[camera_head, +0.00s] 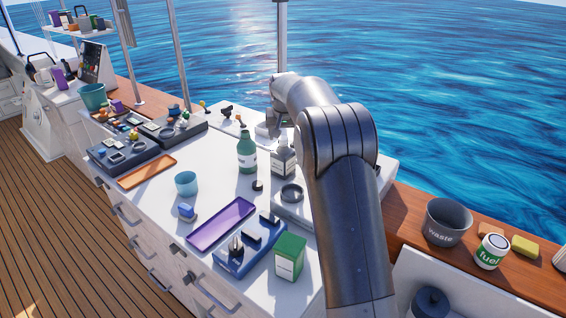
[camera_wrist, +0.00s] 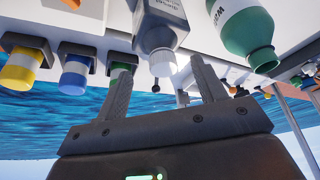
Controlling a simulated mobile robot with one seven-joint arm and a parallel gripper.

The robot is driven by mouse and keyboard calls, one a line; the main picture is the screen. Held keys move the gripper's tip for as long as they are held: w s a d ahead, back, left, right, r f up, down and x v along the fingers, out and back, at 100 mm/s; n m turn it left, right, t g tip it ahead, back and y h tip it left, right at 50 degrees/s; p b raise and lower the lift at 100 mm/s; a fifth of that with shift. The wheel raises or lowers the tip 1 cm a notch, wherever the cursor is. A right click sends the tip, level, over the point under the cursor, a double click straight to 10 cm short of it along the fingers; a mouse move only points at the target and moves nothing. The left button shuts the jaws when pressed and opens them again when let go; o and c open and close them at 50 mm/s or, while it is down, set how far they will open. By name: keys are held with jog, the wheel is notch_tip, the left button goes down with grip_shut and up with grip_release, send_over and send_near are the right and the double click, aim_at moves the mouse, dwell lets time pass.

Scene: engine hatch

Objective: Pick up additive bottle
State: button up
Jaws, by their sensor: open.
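A dark grey bottle with a pale label (camera_head: 283,160) stands upright on the white counter. In the wrist view, which is upside down, this grey bottle (camera_wrist: 160,25) points its white cap between my fingertips. Its label is too small and cut off to read fully, so I cannot confirm it as the additive bottle. My gripper (camera_wrist: 162,70) is open, with the cap between its fingers and no visible contact. In the head view my gripper (camera_head: 277,128) is just above the grey bottle, partly hiding its top. A green bottle (camera_head: 247,153) stands close to its left.
A grey plate with a dark ring (camera_head: 290,194) lies in front of the grey bottle. Nearby are a teal cup (camera_head: 186,183), a purple tray (camera_head: 221,224), a blue holder (camera_head: 240,258) and a green box (camera_head: 290,256). A waste bin (camera_head: 447,222) stands right.

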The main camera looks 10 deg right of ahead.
aim_at(283, 139)
jog(key=x, duration=0.5)
jog(key=shift+w+a+f, duration=0.1)
jog(key=shift+w+a, duration=0.05)
jog(key=shift+w, duration=0.05)
grip_shut()
dwell(0.5)
